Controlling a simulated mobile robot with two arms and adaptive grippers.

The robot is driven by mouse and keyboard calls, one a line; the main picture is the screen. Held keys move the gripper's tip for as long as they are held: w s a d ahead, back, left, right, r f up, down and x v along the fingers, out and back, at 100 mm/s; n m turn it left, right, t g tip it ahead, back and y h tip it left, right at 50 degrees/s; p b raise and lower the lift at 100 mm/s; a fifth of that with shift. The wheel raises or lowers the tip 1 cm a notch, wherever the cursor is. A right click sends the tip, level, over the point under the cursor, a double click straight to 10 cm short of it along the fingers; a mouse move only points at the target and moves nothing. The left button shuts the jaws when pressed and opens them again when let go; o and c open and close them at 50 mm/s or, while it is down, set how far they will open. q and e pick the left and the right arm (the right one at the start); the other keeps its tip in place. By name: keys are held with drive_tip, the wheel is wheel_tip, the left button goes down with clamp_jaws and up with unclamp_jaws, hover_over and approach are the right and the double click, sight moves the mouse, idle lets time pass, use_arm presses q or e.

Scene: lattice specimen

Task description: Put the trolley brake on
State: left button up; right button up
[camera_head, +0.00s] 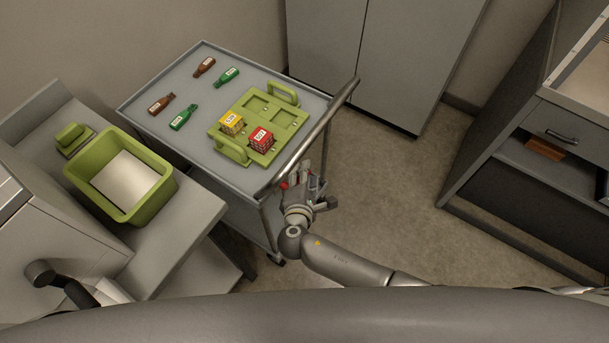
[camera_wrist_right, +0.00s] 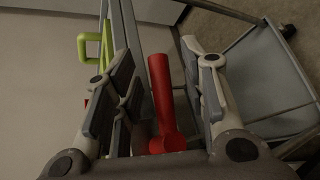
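The grey trolley (camera_head: 205,80) stands left of centre with a metal push bar (camera_head: 312,137) at its right end. A red brake lever (camera_wrist_right: 163,105) stands in the right wrist view, and a small red part of it shows below the push bar in the head view (camera_head: 284,186). My right gripper (camera_head: 308,184) is beside the trolley's handle end, below the bar. In the right wrist view my right gripper (camera_wrist_right: 160,75) is open, with the red lever between its fingers. A gap shows between the lever and the right-hand finger; contact on the other side is unclear. My left gripper is not in view.
On the trolley are a green crate tray (camera_head: 215,131) with yellow and red boxes and several bottles (camera_head: 204,67). A green bin (camera_head: 160,200) stands on a bench at left. A grey cabinet (camera_head: 370,50) stands behind. The floor (camera_head: 400,190) right of the trolley is clear.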

drive_tip(key=shift+s+r, duration=0.1)
drive_tip(key=p+v, duration=0.3)
drive_tip(key=v, duration=0.3)
idle(0.5)
drive_tip(key=shift+a, duration=0.1)
drive_tip(key=v, duration=1.1)
drive_tip(key=shift+s, duration=0.45)
